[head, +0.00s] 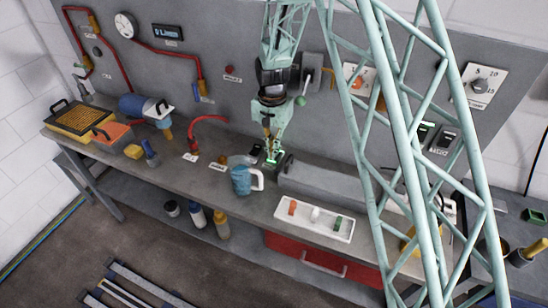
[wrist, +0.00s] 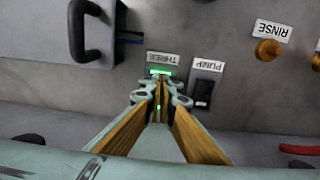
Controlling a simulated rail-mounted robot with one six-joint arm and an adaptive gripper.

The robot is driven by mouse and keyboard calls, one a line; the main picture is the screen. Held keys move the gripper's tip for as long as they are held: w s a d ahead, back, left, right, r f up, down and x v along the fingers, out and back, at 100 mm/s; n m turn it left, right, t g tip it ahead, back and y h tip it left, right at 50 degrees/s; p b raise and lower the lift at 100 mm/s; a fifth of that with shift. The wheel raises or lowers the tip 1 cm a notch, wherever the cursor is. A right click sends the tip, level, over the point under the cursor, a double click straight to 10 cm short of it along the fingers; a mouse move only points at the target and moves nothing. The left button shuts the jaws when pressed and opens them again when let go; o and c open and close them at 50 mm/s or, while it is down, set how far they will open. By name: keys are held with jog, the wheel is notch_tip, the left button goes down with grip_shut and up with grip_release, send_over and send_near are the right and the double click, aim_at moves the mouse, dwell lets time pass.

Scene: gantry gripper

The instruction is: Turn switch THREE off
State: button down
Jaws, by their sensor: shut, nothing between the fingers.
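The label THREE (wrist: 165,59) appears upside down in the wrist view, with a lit green strip (wrist: 161,71) at its edge. The body of switch THREE is mostly hidden behind my fingers. My gripper (wrist: 160,92) is shut and empty, its tips right at the switch; I cannot tell whether they touch it. In the head view my gripper (head: 270,150) points down at the back of the bench, beside a green glow (head: 279,157). The PUMP switch (wrist: 203,92) is dark and sits just right of my fingers in the wrist view.
A black handle (wrist: 78,32) and an orange RINSE knob (wrist: 268,50) flank the switches in the wrist view. In the head view a blue mug (head: 241,181) stands in front of my gripper, and a white tray (head: 318,228) lies to the right.

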jog(key=shift+f, duration=0.4)
dwell(0.4)
jog(key=shift+r, duration=0.2)
jog(key=shift+r+p, duration=1.05)
jog(key=shift+r, duration=2.25)
